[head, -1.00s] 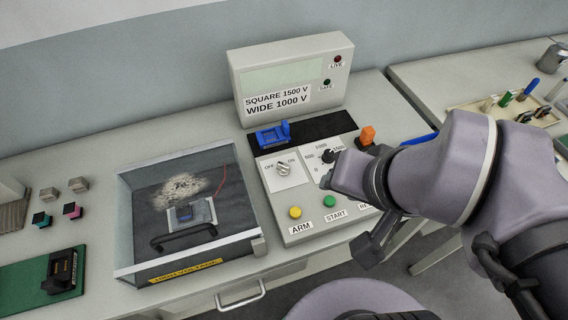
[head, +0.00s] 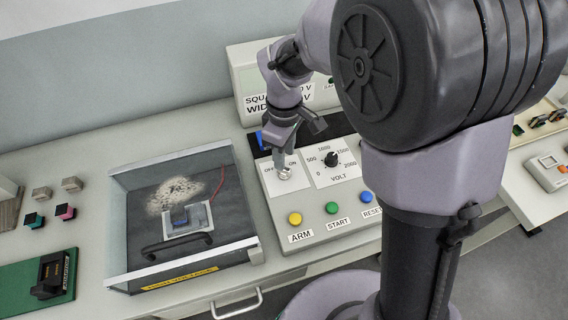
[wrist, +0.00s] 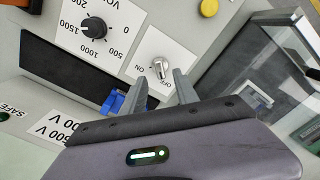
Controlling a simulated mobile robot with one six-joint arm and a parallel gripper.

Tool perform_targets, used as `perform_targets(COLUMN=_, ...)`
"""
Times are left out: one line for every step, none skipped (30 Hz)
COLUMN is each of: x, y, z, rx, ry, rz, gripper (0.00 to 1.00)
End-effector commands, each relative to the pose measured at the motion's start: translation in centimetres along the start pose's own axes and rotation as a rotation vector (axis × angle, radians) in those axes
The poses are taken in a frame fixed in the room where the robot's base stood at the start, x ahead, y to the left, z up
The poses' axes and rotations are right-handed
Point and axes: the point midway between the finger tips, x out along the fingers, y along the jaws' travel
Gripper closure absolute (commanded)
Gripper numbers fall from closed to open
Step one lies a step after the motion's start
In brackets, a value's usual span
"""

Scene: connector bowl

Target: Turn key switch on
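The key switch (head: 284,173) is a small silver knob on a white plate marked OFF and ON, on the sloped grey control panel (head: 270,213). The wrist view shows the key switch (wrist: 160,67) just beyond my fingertips. My gripper (wrist: 158,77) is open, its two fingers apart with nothing between them that I can make out. In the head view my gripper (head: 283,160) points down over the switch and partly covers its plate. I cannot tell whether the fingers touch the knob, nor which label it points to.
A black voltage dial (head: 331,159) sits right of the switch. Yellow ARM (head: 295,218), green START (head: 332,208) and blue RESET (head: 366,197) buttons line the panel's front. A blue part (wrist: 113,101) lies close to my fingers. A clear-walled test box (head: 182,265) stands to the left.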

Motion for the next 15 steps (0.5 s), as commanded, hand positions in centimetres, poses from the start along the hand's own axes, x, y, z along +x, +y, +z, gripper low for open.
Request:
perform_targets(x=1.8, y=0.0, z=0.1, rx=-0.001, ry=-0.002, rz=-0.002, gripper=0.64)
perform_targets(x=2.4, y=0.0, z=0.0, rx=-0.001, ry=-0.001, rz=-0.001, gripper=0.64)
perform_targets(x=3.2, y=0.0, z=0.0, rx=0.0, ry=-0.001, rz=-0.001, gripper=0.64)
perform_targets(x=3.7, y=0.0, z=0.0, rx=0.001, ry=-0.001, rz=-0.001, gripper=0.64)
perform_targets(x=4.1, y=0.0, z=0.0, rx=0.001, ry=0.0, rz=0.0, gripper=0.64)
perform_targets(x=4.5, y=0.0, z=0.0, rx=0.002, ry=0.0, rz=-0.001, gripper=0.64)
perform_targets(x=4.8, y=0.0, z=0.0, rx=0.002, ry=0.0, rz=0.0, gripper=0.64)
perform_targets(x=5.0, y=0.0, z=0.0, rx=0.001, ry=0.0, rz=0.0, gripper=0.64)
perform_targets(x=5.2, y=0.0, z=0.0, rx=0.001, ry=0.001, rz=0.001, gripper=0.64)
perform_targets(x=5.2, y=0.0, z=0.0, rx=0.001, ry=0.001, rz=0.001, gripper=0.64)
perform_targets(x=5.3, y=0.0, z=0.0, rx=0.001, ry=0.001, rz=0.001, gripper=0.64)
perform_targets(x=5.3, y=0.0, z=0.0, rx=0.001, ry=0.001, rz=0.001, gripper=0.64)
perform_targets(x=5.2, y=0.0, z=0.0, rx=0.001, ry=0.001, rz=0.001, gripper=0.64)
perform_targets(x=5.2, y=0.0, z=0.0, rx=0.001, ry=0.001, rz=0.001, gripper=0.64)
perform_targets(x=5.2, y=0.0, z=0.0, rx=0.001, ry=0.001, rz=0.001, gripper=0.64)
